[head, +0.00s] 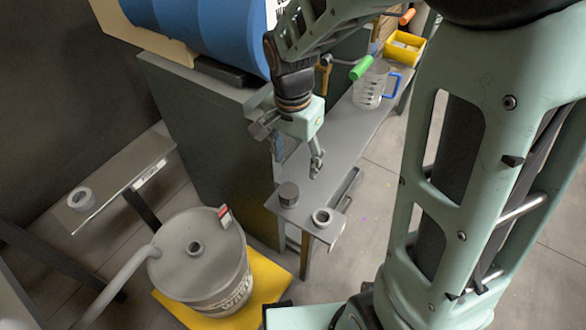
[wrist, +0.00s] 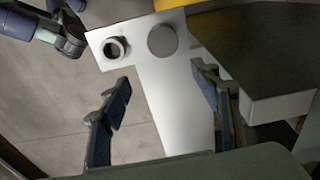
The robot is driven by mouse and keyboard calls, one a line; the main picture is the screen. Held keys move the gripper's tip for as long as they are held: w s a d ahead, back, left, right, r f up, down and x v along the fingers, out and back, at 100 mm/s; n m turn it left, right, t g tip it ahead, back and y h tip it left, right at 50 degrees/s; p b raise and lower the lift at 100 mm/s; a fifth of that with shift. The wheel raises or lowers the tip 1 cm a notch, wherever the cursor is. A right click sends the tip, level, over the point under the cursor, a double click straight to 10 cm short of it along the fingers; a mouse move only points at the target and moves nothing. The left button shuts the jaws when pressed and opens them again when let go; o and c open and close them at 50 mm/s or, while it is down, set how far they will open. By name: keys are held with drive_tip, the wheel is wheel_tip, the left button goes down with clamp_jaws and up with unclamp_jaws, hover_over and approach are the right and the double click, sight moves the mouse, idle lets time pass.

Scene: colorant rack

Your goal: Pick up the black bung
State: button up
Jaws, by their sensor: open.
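The black bung (head: 288,194), a short dark cylinder, stands upright near the front end of the narrow grey shelf (head: 335,140). In the wrist view the bung (wrist: 162,40) shows from above as a dark grey disc, beyond the fingertips. My gripper (head: 316,164) is above the shelf, behind and to the right of the bung in the head view. In the wrist view my gripper (wrist: 163,88) is open, its two fingers wide apart with nothing between them. The bung is fully visible and not touched.
A grey ring (head: 322,218) sits beside the bung on the shelf end. A clear jug (head: 370,84) with a blue handle stands further back. A dark cabinet (head: 215,150) borders the shelf on the left. A grey drum (head: 200,262) stands below on a yellow base.

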sight(289, 190)
drive_tip(key=shift+s+a+f+g+y, duration=0.15)
drive_tip(key=shift+a+f, duration=0.05)
drive_tip(key=shift+a, duration=0.3)
drive_tip(key=shift+s+a+f+g+y, duration=0.15)
drive_tip(key=shift+a+f, duration=0.05)
drive_tip(key=shift+a, duration=0.3)
wheel_tip(289, 190, down, 4)
drive_tip(key=shift+s+a+r+b, duration=0.1)
drive_tip(key=shift+s+b, duration=0.05)
drive_tip(key=shift+b, duration=0.7)
drive_tip(key=shift+f+b, duration=1.15)
drive_tip(key=shift+f, duration=1.95)
drive_tip(key=shift+r, duration=0.1)
drive_tip(key=shift+c, duration=0.4)
drive_tip(key=c, duration=1.2)
drive_tip(key=shift+o, duration=0.2)
